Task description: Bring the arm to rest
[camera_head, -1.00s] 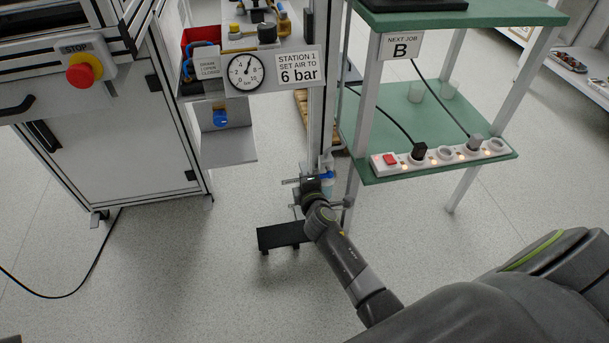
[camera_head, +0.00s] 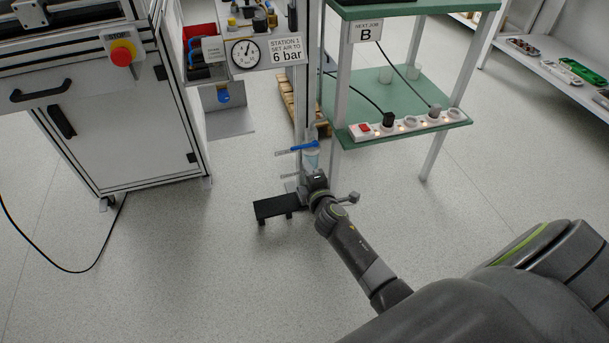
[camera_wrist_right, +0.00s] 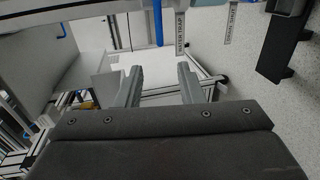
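My right arm (camera_head: 356,252) reaches up and left from the lower right in the head view. Its gripper (camera_head: 316,179) is in front of the slim post, just below a clear bowl with a blue handle (camera_head: 304,147); its fingertips are hard to make out there. In the right wrist view the two grey fingers (camera_wrist_right: 160,85) stand apart with nothing between them, so the gripper is open and empty. The blue handle also shows beyond the fingers, in the wrist view (camera_wrist_right: 158,22), beside a "WATER TRAP" label (camera_wrist_right: 181,30). My left gripper is in neither view.
A white cabinet with a red stop button (camera_head: 122,54) stands left. A green-shelved rack with a power strip (camera_head: 410,124) stands right of the post. A low black step (camera_head: 277,207) lies at the post's foot. The floor (camera_head: 200,280) in front is open.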

